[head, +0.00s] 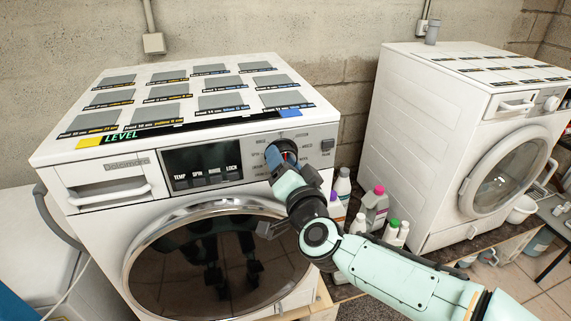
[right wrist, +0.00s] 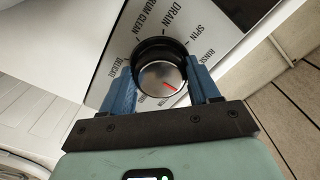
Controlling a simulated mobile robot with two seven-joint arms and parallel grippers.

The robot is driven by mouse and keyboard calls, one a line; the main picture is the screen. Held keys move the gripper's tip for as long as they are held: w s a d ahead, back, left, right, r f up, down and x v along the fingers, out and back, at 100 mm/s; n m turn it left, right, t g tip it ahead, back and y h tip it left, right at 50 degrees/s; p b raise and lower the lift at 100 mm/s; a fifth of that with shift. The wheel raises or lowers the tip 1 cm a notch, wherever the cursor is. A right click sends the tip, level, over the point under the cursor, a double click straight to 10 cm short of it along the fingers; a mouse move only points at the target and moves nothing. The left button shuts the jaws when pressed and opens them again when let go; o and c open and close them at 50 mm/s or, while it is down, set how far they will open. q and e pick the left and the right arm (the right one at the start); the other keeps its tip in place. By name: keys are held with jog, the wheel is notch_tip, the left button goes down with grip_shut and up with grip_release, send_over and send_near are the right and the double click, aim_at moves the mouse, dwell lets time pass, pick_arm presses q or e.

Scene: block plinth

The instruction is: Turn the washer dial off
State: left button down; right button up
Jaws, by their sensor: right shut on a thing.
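The front washer (head: 85,180) is white with a large round door and a control panel. Its dial (right wrist: 160,73) has a silver face with a red mark and a dark ring around it. Labels around the dial include DRAIN, SPIN, RINSE, DRUM CLEAN and DELICATE; those on the gripper's side are partly hidden. My right gripper (right wrist: 162,90) has its blue fingers on either side of the dial, shut on it. In the head view my right gripper (head: 281,157) covers most of the dial. My left gripper is not in view.
A second white machine (head: 420,140) stands to the right. Several bottles (head: 375,205) stand between the machines, close to my right forearm. The glass door (head: 200,265) lies below my right gripper. A small panel display (head: 203,163) is left of the dial.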

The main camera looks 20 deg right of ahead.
jog(key=o, duration=1.1)
jog(key=shift+c, duration=0.2)
jog(key=shift+s, duration=0.1)
jog(key=s, duration=1.3)
jog(key=shift+s+d, duration=0.15)
jog(key=shift+d, duration=0.05)
